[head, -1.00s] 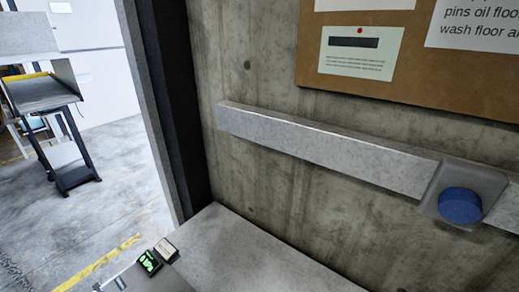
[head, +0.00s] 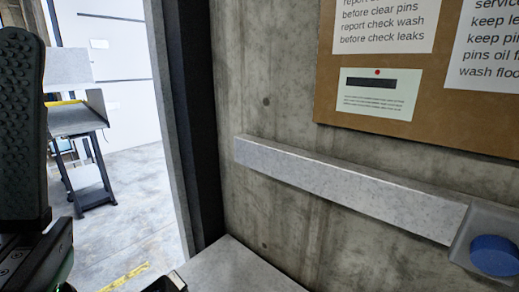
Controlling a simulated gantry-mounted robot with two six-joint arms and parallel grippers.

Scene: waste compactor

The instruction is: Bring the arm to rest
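My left gripper (head: 22,125) stands close to the camera at the left edge. One black, textured finger points upward, and part of the dark gripper body (head: 42,262) shows below it. The other finger is out of the picture, so the gap between them cannot be seen. No held object shows.
A concrete wall with a grey rail (head: 345,188) fills the right side, ending at a blue round button (head: 494,255). A brown notice board (head: 450,133) hangs above. A grey ledge (head: 240,268) lies below. Left is a doorway with open floor and a stand (head: 90,175).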

